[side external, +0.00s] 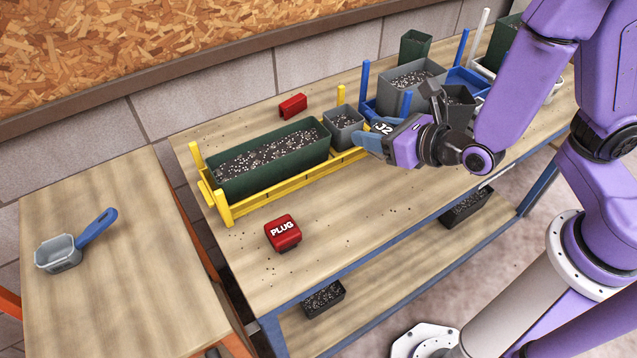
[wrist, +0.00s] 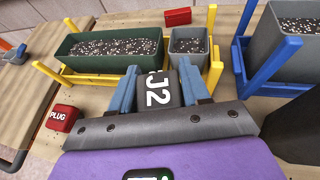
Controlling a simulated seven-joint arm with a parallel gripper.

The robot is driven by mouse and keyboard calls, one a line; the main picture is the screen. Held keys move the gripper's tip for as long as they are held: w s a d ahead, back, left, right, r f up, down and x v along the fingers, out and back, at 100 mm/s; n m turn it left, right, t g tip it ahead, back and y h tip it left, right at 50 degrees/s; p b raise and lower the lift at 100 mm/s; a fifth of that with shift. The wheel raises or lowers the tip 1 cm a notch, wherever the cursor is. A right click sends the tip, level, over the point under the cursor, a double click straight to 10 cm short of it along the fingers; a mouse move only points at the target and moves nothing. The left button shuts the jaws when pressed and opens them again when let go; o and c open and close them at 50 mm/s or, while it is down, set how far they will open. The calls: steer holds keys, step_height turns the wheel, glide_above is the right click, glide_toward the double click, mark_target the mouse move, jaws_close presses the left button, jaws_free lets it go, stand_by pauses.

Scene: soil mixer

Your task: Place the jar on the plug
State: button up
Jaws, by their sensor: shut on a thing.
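A dark piece marked J2 (side external: 383,127), which I take to be the jar, sits between the blue fingers of my gripper (side external: 362,136). In the wrist view my gripper (wrist: 157,84) is shut on the J2 jar (wrist: 158,91), one finger against each side. It is beside the right end of the yellow rack; its height over the bench is hard to tell. The plug, a red block marked PLUG (side external: 283,233), lies on the bench front, left of my gripper and apart from it. The plug also shows in the wrist view (wrist: 61,117) at left.
A yellow rack (side external: 275,184) holds a long green planter (side external: 262,176) and a small grey pot (side external: 342,131), near my fingers. A blue rack (side external: 366,78) with grey pots is behind right. A second red block (side external: 293,106) is at the back. A scoop (side external: 68,249) lies on the left table.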

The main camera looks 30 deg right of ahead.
steer(key=s+a+r+n+g+y, duration=0.3)
steer(key=s+a+r+n+y, duration=0.4)
steer(key=s+a, duration=0.5)
glide_above(273, 227)
steer(key=shift+m, duration=0.3)
steer(key=f, duration=0.8)
steer(key=shift+s+d, duration=0.2)
steer(key=shift+w+a+f+g+h, duration=0.1)
steer(key=shift+f+g+h, duration=0.05)
steer(key=shift+f, duration=0.4)
steer(key=shift+w+a+f+g+h, duration=0.1)
steer(key=shift+f+g+h, duration=0.05)
steer(key=shift+f, duration=1.1)
steer(key=shift+f, duration=0.15)
steer(key=o, duration=1.1)
